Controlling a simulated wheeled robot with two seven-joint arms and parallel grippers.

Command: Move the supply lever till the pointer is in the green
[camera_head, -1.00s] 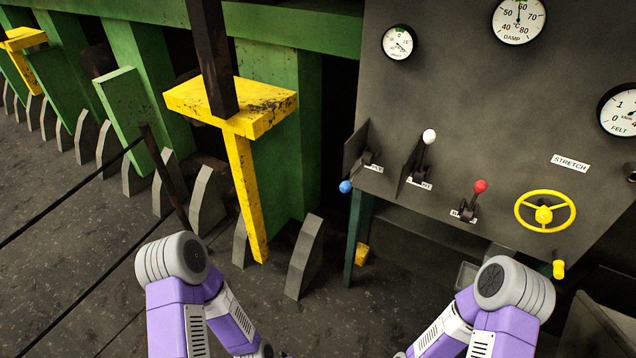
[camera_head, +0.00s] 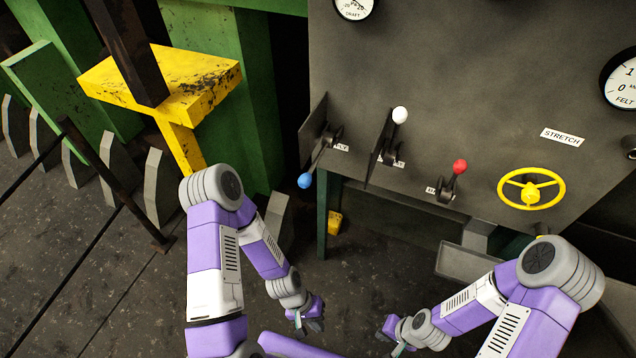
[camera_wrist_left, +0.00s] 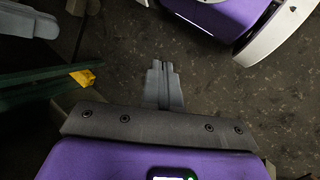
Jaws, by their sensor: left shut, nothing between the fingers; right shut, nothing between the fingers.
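Three levers stand along the lower edge of the grey panel: a blue-knobbed lever (camera_head: 305,181) pointing down, a white-knobbed lever (camera_head: 400,115) pointing up and a red-knobbed lever (camera_head: 460,166) pointing up. Their small labels are partly covered; I cannot read which is the supply lever. A DRAFT gauge (camera_head: 354,8) is cut off at the top and a FELT gauge (camera_head: 622,80) at the right; no green zone is readable. My left gripper (camera_head: 303,325) is shut and empty, below the levers; its closed fingers show in the left wrist view (camera_wrist_left: 164,85). My right gripper (camera_head: 398,349) is shut and empty, low in view.
A yellow handwheel (camera_head: 531,189) sits right of the levers, under a STRETCH label (camera_head: 562,137). A yellow bracket (camera_head: 190,85) and green frames stand at the left. Dark floor (camera_head: 360,265) lies open under the panel.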

